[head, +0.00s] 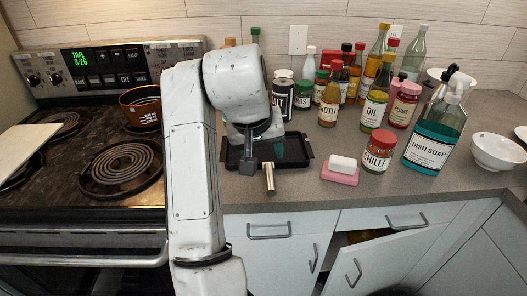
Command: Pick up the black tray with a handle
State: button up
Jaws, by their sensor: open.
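The black tray (296,160) lies flat on the grey counter, just right of the stove. A short tan, cylinder-shaped handle (270,179) appears to stick out from its front side toward the counter edge. My gripper (250,159) is open and points down over the tray, a little left of and behind the handle. My arm hides the tray's left and back parts. I cannot tell whether the fingers touch the tray. Nothing shows held between them.
Right of the tray are a white-and-pink sponge or soap (341,170), a chilli jar (378,152) and a dish soap bottle (433,140). Several bottles and jars stand behind. The stove (95,190) is at left, with a pot (141,106). A cabinet door (385,262) below stands ajar.

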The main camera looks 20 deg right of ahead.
aim_at(268, 172)
jog(key=x, duration=1)
jog(key=shift+w+a+f, duration=0.15)
jog(key=shift+w+f, duration=0.05)
jog(key=shift+f, duration=0.1)
jog(key=shift+r, duration=0.1)
grip_shut()
